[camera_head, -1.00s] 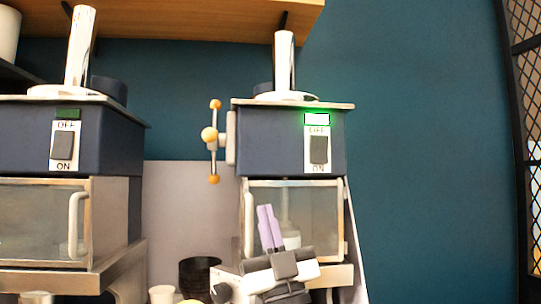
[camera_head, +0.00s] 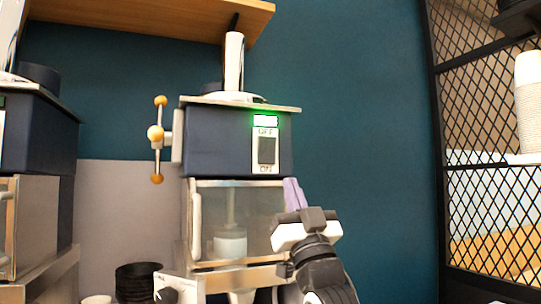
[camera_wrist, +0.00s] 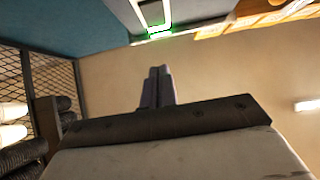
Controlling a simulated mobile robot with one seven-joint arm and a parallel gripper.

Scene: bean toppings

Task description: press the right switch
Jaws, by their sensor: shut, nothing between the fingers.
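The right switch (camera_head: 267,150) is a dark rocker on a white plate marked OFF above and ON below, on the right dark-blue machine (camera_head: 215,142). A green-edged indicator light (camera_head: 265,120) glows above it. My gripper (camera_head: 293,184) is shut and empty, its lilac fingers pointing up. In the head view its tips are below and right of the switch, by the machine's lower right edge; I see no contact. The wrist view shows the shut fingers (camera_wrist: 157,75) and a green glow (camera_wrist: 159,33) beyond them. The rocker is not clear there.
An orange-knobbed handle (camera_head: 157,138) sticks out at the machine's left. Below is a glass-fronted chamber (camera_head: 238,220). Another machine (camera_head: 40,130) is cut off at left. A black mesh rack (camera_head: 490,210) stands at right. The teal wall between is bare.

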